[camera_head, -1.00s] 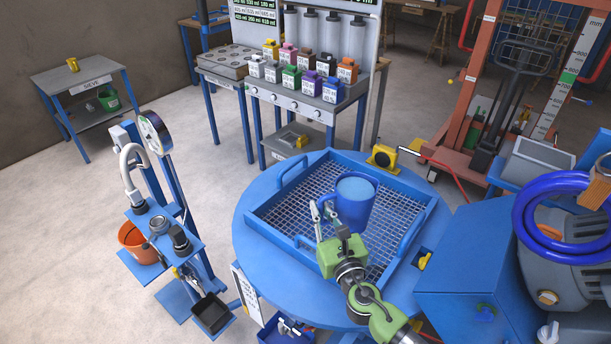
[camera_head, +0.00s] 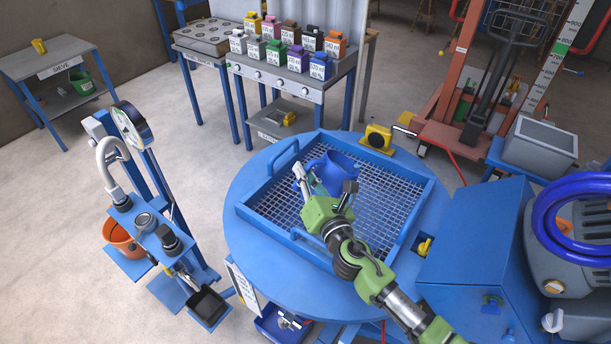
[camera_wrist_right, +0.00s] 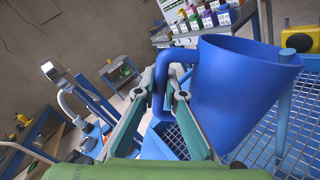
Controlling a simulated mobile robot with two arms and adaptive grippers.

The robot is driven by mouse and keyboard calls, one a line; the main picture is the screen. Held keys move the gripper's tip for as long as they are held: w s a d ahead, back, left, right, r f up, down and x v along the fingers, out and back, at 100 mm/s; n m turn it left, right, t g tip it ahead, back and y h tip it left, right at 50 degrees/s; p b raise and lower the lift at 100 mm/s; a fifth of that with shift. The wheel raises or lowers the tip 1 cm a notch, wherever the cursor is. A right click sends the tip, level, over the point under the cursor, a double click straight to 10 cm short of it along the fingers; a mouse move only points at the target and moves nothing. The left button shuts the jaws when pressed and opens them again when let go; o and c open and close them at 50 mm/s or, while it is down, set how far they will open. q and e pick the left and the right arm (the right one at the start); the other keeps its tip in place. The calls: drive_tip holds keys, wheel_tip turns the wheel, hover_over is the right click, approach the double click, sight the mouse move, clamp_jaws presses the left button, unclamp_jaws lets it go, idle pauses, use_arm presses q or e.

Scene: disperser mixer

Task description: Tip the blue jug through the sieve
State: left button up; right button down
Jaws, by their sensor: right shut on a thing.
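The blue jug (camera_head: 338,166) is tilted above the blue-framed sieve (camera_head: 408,239) on the round blue table (camera_head: 252,262). My right gripper (camera_head: 326,184) is shut on its handle, on the near left side of the jug. In the right wrist view the jug (camera_wrist_right: 232,85) leans to the right, with its handle between the finger pads of the gripper (camera_wrist_right: 172,95). A light blue column (camera_wrist_right: 283,122) runs from its rim down to the mesh and looks like pouring liquid. My left gripper is not in view.
A blue cabinet (camera_head: 470,245) stands close to the right of the table. A yellow device (camera_head: 377,137) sits at its back edge. A pump stand with a gauge (camera_head: 130,125) is at left. A rack of colored containers (camera_head: 293,50) stands behind.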

sight(331, 167)
drive_tip(key=shift+r+m, duration=0.55)
drive_tip(key=shift+m, duration=0.05)
drive_tip(key=shift+d+m, duration=0.25)
drive_tip(key=shift+m, duration=0.15)
drive_tip(key=m, duration=0.1)
drive_tip(key=d+m, duration=0.1)
drive_tip(key=w+d+m, duration=0.1)
drive_tip(key=m, duration=0.1)
drive_tip(key=shift+d+r, duration=0.15)
drive_tip(key=shift+r, duration=0.15)
drive_tip(key=shift+w+d+f+m+b, duration=0.15)
drive_tip(key=shift+d+f+m+b, duration=0.15)
drive_tip(key=shift+d+m, duration=0.2)
drive_tip(key=shift+w+d+f+m+b, duration=0.1)
drive_tip(key=shift+w+d+f+m, duration=0.15)
drive_tip(key=shift+d+m, duration=0.3)
drive_tip(key=shift+w+d+f+m+b, duration=0.15)
drive_tip(key=shift+w+d+f+m, duration=0.05)
drive_tip(key=shift+d+m, duration=0.25)
drive_tip(key=shift+w+d+f+m+b, duration=0.1)
drive_tip(key=shift+w+d+f+m, duration=0.15)
drive_tip(key=shift+d+m, duration=0.3)
drive_tip(key=shift+w+d+m, duration=0.2)
drive_tip(key=shift+d+m, duration=0.2)
drive_tip(key=shift+m, duration=0.15)
wheel_tip(331, 167, up, 4)
drive_tip(key=p, duration=0.4)
